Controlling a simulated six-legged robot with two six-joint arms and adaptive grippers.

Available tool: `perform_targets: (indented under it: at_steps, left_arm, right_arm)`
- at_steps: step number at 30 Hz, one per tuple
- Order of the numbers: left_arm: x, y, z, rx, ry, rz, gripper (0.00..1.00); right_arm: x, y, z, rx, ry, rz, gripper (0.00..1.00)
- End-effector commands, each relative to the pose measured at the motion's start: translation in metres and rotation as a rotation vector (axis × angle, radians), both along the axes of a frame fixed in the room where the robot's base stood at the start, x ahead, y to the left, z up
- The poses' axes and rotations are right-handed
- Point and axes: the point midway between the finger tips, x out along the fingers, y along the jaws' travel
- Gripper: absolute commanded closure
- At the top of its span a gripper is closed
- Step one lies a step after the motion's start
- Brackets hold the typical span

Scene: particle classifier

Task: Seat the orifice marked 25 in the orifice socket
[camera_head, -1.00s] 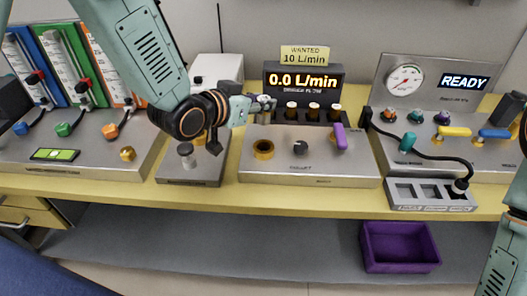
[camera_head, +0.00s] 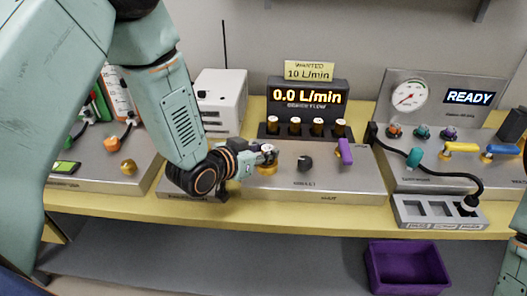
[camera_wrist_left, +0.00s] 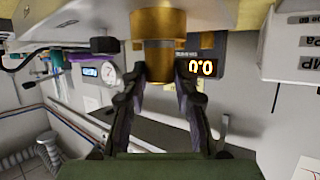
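My left gripper (camera_head: 268,154) is at the brass orifice socket (camera_head: 267,169) on the middle panel. In the left wrist view, which is upside down, the fingers (camera_wrist_left: 160,76) close on both sides of a narrow brass cylinder (camera_wrist_left: 160,60), which looks like an orifice. It lines up with the wider brass socket (camera_wrist_left: 159,22). How deep it sits cannot be told, and its marking is not readable. Several brass orifices with pale tops stand in the black rack (camera_head: 306,137) under the flow display; their numbers are too small to read. My right gripper is out of view.
The display (camera_head: 307,96) reads 0.0 L/min, under a sign (camera_head: 309,71) saying 10 L/min. A black knob (camera_head: 305,163) and a purple lever (camera_head: 345,151) stand right of the socket. A purple bin (camera_head: 407,267) is below the bench.

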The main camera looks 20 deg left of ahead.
Motion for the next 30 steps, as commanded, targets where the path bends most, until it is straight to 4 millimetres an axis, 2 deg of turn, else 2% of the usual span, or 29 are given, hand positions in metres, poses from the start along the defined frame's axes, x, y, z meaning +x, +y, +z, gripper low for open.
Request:
perform_targets:
  at_steps: [1, 8, 19, 30]
  left_arm:
    - [0.0, 0.0, 0.001, 0.0, -0.001, 0.001, 0.67]
    - [0.0, 0.0, 0.001, 0.001, -0.001, 0.0, 0.49]
    - [-0.004, 0.002, 0.003, -0.001, 0.0, 0.001, 0.49]
    - [-0.056, 0.022, 0.027, -0.004, 0.001, 0.005, 0.49]
  right_arm:
    - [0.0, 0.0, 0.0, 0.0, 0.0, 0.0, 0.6]
    - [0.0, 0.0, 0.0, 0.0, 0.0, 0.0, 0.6]
    - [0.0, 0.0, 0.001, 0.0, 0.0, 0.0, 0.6]
    - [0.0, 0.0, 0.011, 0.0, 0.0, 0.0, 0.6]
